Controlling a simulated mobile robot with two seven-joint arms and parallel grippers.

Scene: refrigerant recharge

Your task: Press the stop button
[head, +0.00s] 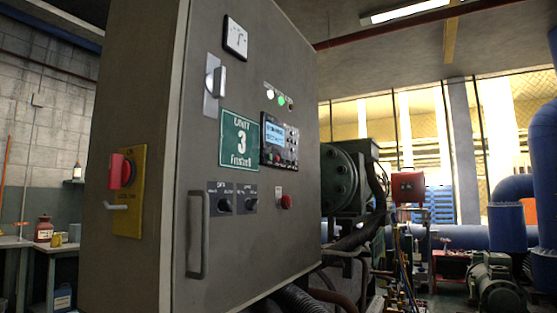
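A grey control cabinet (235,150) fills the middle of the head view. A round red button (287,201) sits low on the right of its door, under a small label too small to read. A dark control panel (279,141) with a lit screen and several small buttons is above it. I cannot read which button is marked stop. Neither of my grippers is in view.
A red rotary switch (121,171) is on the cabinet's left side. Machinery and hoses (375,215) stand to the right.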

